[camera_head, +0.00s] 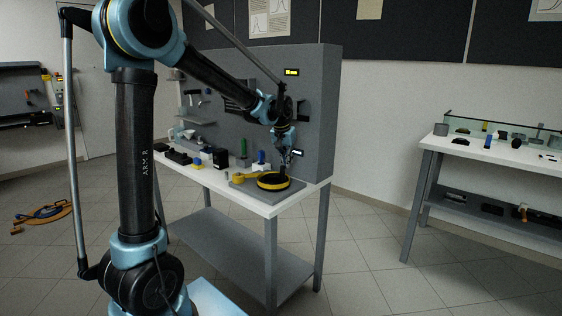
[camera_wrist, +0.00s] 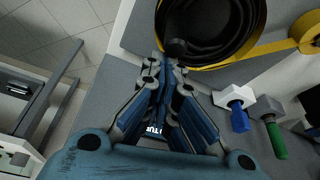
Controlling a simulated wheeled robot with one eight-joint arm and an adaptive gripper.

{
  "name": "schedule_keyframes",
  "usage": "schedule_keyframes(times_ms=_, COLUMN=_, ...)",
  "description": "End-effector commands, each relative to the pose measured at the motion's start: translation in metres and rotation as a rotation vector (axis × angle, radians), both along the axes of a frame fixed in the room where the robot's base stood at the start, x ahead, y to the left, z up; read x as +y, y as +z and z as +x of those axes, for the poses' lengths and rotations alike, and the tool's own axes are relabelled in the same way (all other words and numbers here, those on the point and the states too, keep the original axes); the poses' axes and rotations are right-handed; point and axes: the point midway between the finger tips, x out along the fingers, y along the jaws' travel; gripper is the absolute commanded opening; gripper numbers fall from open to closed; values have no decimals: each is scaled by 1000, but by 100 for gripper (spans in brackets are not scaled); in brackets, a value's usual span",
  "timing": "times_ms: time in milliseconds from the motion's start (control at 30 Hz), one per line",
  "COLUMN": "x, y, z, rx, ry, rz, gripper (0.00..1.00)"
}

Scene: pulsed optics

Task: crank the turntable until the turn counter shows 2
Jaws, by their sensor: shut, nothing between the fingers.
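The turntable (camera_head: 273,182) is a black disc with a yellow rim, on a grey base at the right end of the white bench. In the wrist view the turntable (camera_wrist: 258,38) shows at the top, with a dark round knob (camera_wrist: 176,47) at its near edge. My gripper (camera_head: 285,166) is above the turntable. In the wrist view my gripper (camera_wrist: 164,68) is shut and empty, its tips just beside the knob; whether they touch it I cannot tell. A small lit label, partly hidden, shows below the fingers. Its reading is not legible.
A blue-topped block (camera_wrist: 238,115) and a green-topped block (camera_wrist: 276,138) stand nearby. A grey panel (camera_head: 325,110) rises behind the bench and carries a lit yellow display (camera_head: 291,72), too small to read.

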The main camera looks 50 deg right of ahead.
Motion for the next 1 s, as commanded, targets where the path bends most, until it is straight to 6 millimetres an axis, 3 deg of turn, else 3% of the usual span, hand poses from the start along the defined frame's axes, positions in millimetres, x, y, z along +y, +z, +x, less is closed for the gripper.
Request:
schedule_keyframes(times_ms=800, x=4, y=1, z=-4, rx=0, ry=0, rz=0, gripper=0)
schedule_keyframes(times_ms=1000, x=10, y=15, z=-3, rx=0, ry=1, rz=0, gripper=0)
